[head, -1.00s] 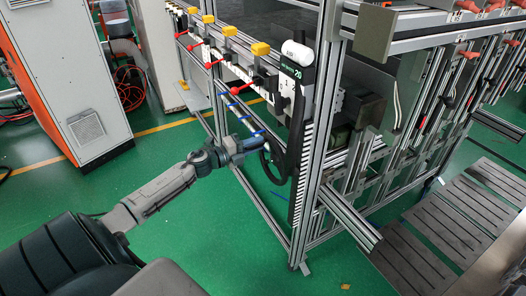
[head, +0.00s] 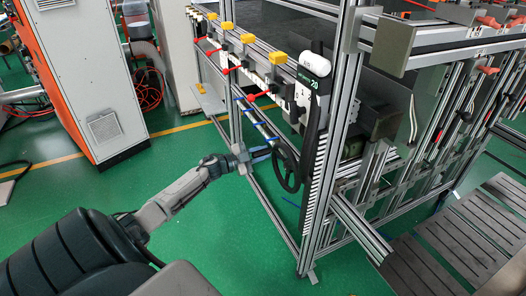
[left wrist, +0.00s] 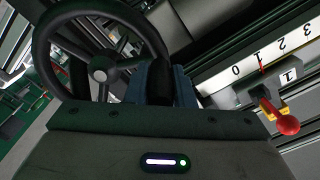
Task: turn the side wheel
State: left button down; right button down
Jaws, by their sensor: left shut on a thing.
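The side wheel (head: 298,178) is a black hand wheel on the near side of the aluminium frame, below the label "20". My left gripper (head: 270,153) reaches it from the left and meets the upper left of its rim. In the left wrist view the wheel (left wrist: 99,69) shows large, with a grey hub and dark spokes. The blue fingers of my left gripper (left wrist: 160,84) are shut on the wheel's black rim at its right side. The exact contact is partly hidden behind the gripper's body. My right gripper is not in view.
The aluminium frame (head: 322,175) stands right beside the wheel. Yellow blocks and red-knobbed levers (head: 226,71) line its upper rail. An orange and white cabinet (head: 90,80) stands at the far left. The green floor (head: 190,240) is clear left of the frame.

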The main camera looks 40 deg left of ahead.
pick_arm(q)
jog(key=shift+a+f+n, duration=0.15)
jog(key=shift+f+n, duration=1)
jog(key=shift+n, duration=0.4)
jog(key=shift+a+f+n, duration=0.1)
jog(key=shift+f+n, duration=1.05)
jog(key=shift+n, duration=0.4)
jog(key=c, duration=1.3)
grip_release()
jog(key=shift+o, duration=0.2)
